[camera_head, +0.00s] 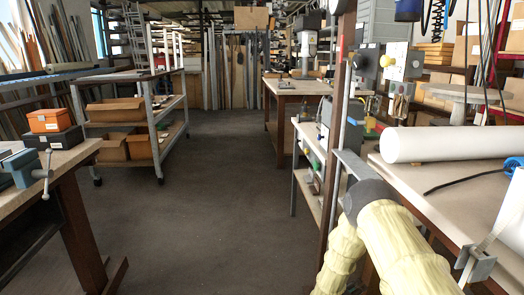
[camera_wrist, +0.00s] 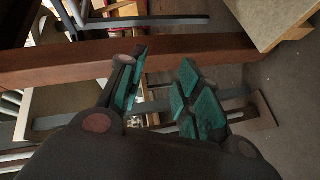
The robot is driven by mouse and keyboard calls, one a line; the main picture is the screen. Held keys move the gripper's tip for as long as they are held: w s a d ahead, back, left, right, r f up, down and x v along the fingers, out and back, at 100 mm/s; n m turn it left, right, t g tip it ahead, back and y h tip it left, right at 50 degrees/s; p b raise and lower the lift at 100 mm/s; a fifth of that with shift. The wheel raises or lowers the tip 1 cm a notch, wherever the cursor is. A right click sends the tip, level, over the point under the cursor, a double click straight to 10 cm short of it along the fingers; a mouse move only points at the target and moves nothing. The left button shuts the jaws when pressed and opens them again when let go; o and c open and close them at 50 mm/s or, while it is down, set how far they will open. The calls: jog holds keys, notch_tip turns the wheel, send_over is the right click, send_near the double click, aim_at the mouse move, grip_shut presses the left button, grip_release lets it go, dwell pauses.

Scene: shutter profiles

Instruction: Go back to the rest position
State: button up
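My gripper (camera_wrist: 163,62) shows in the wrist view with its two green-padded fingers spread apart. I see nothing held between them. Behind the fingers are a brown beam (camera_wrist: 210,48) and the dark floor, both apart from the pads as far as I can tell. In the head view my arm, in a pale yellow cover, rises at the lower right close to the workbench at right. The gripper itself cannot be made out in the head view.
A brown post (camera_head: 338,130) stands beside my arm. A bench with a vise (camera_head: 30,165) is at left, a shelf cart (camera_head: 140,110) behind it. The middle floor (camera_head: 210,200) is clear.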

jog(key=s+a+f+g+y, duration=0.1)
jog(key=s+a+f+y, duration=0.2)
jog(key=s, duration=0.5)
jog(key=s+a+f+m+g+y, duration=0.1)
jog(key=s+a+f+y, duration=0.15)
jog(key=s+f, duration=0.4)
jog(key=s+a+f+g+y, duration=0.1)
jog(key=s+a+f+y, duration=0.15)
jog(key=s, duration=0.65)
jog(key=s+a+r+m+g+y, duration=0.2)
jog(key=s+g, duration=0.1)
jog(key=s, duration=1.1)
jog(key=s+a+r+m+g+y, duration=0.1)
jog(key=s+a+r+g+y, duration=0.15)
jog(key=s, duration=1.15)
notch_tip(320, 180, up, 22)
jog(key=p, duration=2.3)
jog(key=shift+w, duration=0.4)
jog(key=shift+s+g, duration=0.1)
jog(key=shift+g, duration=0.15)
